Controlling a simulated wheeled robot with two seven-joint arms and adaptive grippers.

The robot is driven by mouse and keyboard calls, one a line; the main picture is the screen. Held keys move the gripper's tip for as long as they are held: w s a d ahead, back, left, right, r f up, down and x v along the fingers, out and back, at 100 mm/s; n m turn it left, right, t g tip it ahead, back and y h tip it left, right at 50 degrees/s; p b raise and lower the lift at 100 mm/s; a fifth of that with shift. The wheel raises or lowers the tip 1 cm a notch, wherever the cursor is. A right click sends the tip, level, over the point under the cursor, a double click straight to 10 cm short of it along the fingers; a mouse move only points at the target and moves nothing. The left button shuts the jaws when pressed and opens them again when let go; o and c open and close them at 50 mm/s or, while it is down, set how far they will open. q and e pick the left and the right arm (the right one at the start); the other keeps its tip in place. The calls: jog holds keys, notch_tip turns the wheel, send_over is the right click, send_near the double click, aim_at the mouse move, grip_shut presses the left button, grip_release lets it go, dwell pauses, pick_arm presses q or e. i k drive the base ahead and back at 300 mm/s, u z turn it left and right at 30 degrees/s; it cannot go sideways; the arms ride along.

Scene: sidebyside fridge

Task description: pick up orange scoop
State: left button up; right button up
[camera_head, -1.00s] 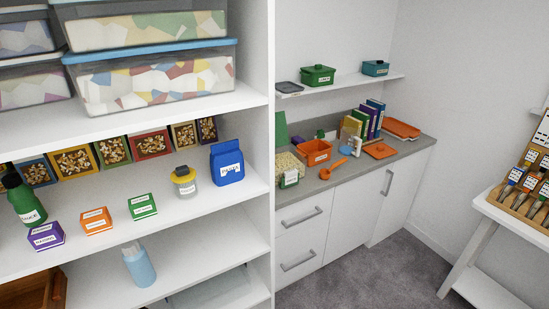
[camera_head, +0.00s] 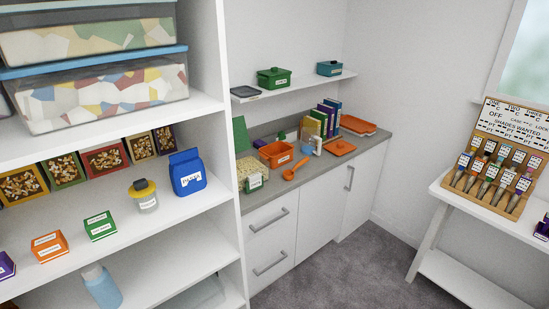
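The orange scoop (camera_head: 294,171) lies on the grey counter (camera_head: 318,173), near its front edge. Its round bowl end is toward the front left and its handle points back to the right. It lies just in front of an orange bin (camera_head: 276,153) with a white label. Neither of my grippers shows in the head view.
A clear container of pale pieces (camera_head: 251,172) stands left of the scoop, and an orange lid (camera_head: 339,147) lies to its right. Books (camera_head: 326,117) stand behind. A tall white shelf unit (camera_head: 230,150) fills the left. Grey carpet (camera_head: 340,262) is open in front of the counter.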

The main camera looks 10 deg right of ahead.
aim_at(288, 174)
jog(key=z, duration=0.3)
jog(key=k, duration=0.4)
jog(key=z, duration=1)
jog(key=k, duration=0.95)
jog(key=z, duration=0.65)
jog(key=i, duration=1.55)
jog(key=u, duration=0.4)
jog(key=i, duration=1.65)
jog(key=u, duration=1.45)
jog(key=i, duration=0.9)
jog(key=u, duration=1.05)
